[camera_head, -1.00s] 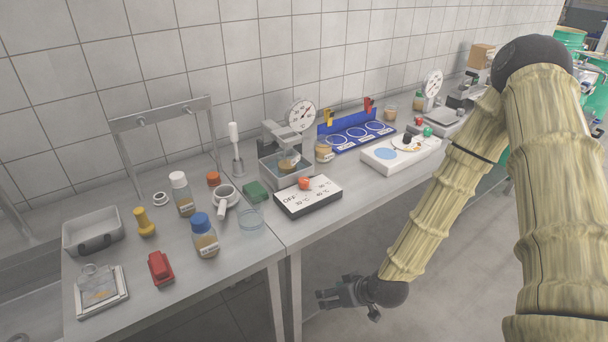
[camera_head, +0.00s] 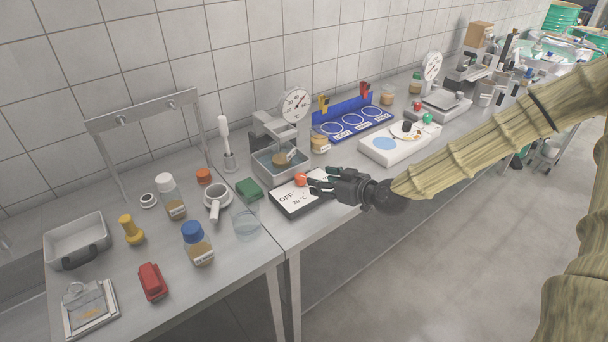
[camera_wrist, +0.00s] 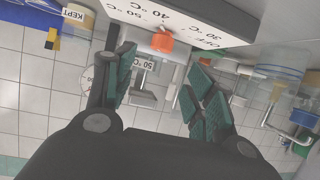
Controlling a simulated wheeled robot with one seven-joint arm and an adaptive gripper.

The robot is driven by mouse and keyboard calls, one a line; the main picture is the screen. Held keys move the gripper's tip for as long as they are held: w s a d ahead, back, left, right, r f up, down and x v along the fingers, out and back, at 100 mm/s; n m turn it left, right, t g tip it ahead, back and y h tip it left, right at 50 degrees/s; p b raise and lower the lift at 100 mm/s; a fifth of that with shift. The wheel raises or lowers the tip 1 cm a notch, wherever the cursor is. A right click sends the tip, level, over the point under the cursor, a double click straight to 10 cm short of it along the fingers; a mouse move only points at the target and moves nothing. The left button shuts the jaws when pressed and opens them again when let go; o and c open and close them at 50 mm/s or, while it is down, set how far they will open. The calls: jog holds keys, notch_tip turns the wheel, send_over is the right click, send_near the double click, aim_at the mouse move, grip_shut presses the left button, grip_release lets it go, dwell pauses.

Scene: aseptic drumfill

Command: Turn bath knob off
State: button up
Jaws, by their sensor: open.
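The bath knob (camera_head: 300,180) is a small orange-red knob on a white panel with a black base (camera_head: 288,205), marked OFF and with temperatures. My gripper (camera_head: 318,183) is just right of the knob, above the panel, and hides part of its markings. In the wrist view the knob (camera_wrist: 162,41) shows beyond and between the two spread fingers (camera_wrist: 160,85), not gripped. Its pointing direction is too small to tell. The water bath (camera_head: 280,165) with a jar inside and a dial thermometer (camera_head: 295,104) stands behind the panel.
A green sponge (camera_head: 249,189) and a glass dish (camera_head: 246,222) lie left of the panel. A white device (camera_head: 400,145) with a blue disc stands to the right. A blue rack (camera_head: 352,124) is behind. The bench's front edge runs close below my gripper.

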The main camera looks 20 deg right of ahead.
aim_at(301, 176)
jog(key=shift+p+x, duration=0.9)
jog(key=shift+x, duration=3.85)
jog(key=shift+f, duration=0.15)
jog(key=c, duration=1)
